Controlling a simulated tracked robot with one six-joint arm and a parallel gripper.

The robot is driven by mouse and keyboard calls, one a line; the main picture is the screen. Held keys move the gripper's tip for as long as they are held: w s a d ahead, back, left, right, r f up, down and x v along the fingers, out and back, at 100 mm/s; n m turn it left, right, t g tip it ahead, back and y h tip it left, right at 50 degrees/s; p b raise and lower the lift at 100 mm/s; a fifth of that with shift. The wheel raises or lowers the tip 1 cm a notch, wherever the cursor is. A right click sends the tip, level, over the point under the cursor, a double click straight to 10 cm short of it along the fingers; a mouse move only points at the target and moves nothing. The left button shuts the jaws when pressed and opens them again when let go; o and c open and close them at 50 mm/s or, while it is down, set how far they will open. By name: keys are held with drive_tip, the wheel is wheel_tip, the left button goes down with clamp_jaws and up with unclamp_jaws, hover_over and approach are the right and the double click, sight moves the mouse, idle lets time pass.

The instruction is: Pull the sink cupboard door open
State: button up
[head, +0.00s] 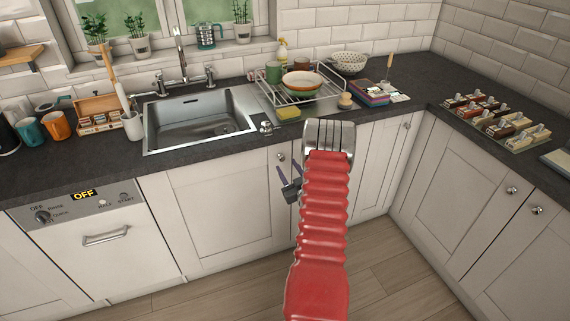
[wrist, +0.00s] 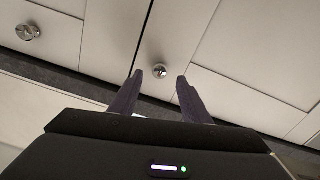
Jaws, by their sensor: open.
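The sink cupboard door (head: 222,205) is a pale panelled door below the sink, and it is closed. Its round metal knob (head: 281,157) is at the door's upper right corner. My gripper (head: 288,168) is open, its two dark fingers pointing at the door close to the knob. In the wrist view the knob (wrist: 160,71) shows between and slightly beyond the fingertips of my gripper (wrist: 159,78), with clear space on both sides. No contact shows. The door (wrist: 235,70) also fills the right of the wrist view.
My red sleeved arm covers part of the cupboards to the right. The steel sink (head: 200,122) is in the dark worktop (head: 60,173) above. A dishwasher (head: 90,235) is left of the door. Another cupboard knob (head: 407,126) is to the right. The wooden floor (head: 375,275) is clear.

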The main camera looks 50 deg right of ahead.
sight(283, 160)
drive_tip(key=shift+x, duration=1.9)
clamp_jaws()
